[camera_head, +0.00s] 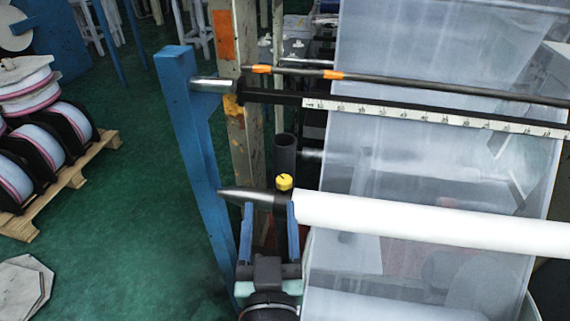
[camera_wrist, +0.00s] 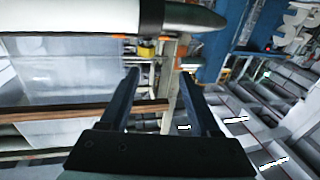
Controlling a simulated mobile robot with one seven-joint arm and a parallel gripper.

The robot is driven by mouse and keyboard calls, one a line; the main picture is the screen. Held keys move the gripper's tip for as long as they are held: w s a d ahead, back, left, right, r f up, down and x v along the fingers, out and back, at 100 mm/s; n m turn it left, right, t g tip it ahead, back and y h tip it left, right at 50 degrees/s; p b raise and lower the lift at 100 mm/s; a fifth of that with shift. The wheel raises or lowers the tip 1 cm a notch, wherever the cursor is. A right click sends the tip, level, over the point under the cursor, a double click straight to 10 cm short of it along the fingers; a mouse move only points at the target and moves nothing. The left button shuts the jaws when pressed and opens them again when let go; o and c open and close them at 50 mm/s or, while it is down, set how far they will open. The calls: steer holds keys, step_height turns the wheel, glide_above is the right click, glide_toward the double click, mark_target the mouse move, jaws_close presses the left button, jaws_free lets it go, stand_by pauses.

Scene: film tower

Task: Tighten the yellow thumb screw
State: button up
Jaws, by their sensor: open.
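The yellow thumb screw (camera_head: 285,182) stands on top of the dark collar, between the tapered shaft end (camera_head: 240,195) and the white roll (camera_head: 420,225). Its knob shows a dark mark on top. My gripper (camera_head: 270,208) is open and empty, with its two blue fingers pointing at the shaft from the near side. The screw appears just above the right fingertip, apart from the fingers. In the wrist view the open fingers (camera_wrist: 159,75) point toward the roll and its black collar (camera_wrist: 151,16).
A blue post (camera_head: 193,140) stands close left of my gripper. A dark bar with a white ruler (camera_head: 440,117) crosses behind the roll. Translucent film (camera_head: 400,60) hangs at right. Reels on a pallet (camera_head: 75,180) stand at left. Green floor between is clear.

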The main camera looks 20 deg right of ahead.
mark_target(284, 185)
steer(key=shift+m+g+h, duration=0.4)
steer(key=shift+m+h, duration=0.1)
steer(key=shift+h, duration=0.1)
steer(key=p+x, duration=0.1)
steer(key=x, duration=0.2)
steer(key=d+p+x, duration=0.1)
steer(key=p+x, duration=0.1)
steer(key=x, duration=0.1)
steer(key=p+x, duration=0.1)
steer(key=x, duration=0.3)
steer(key=shift+s+d+p, duration=0.3)
steer(key=shift+p, duration=0.1)
steer(key=shift+x, duration=0.75)
steer(key=shift+f, duration=0.15)
jaws_close()
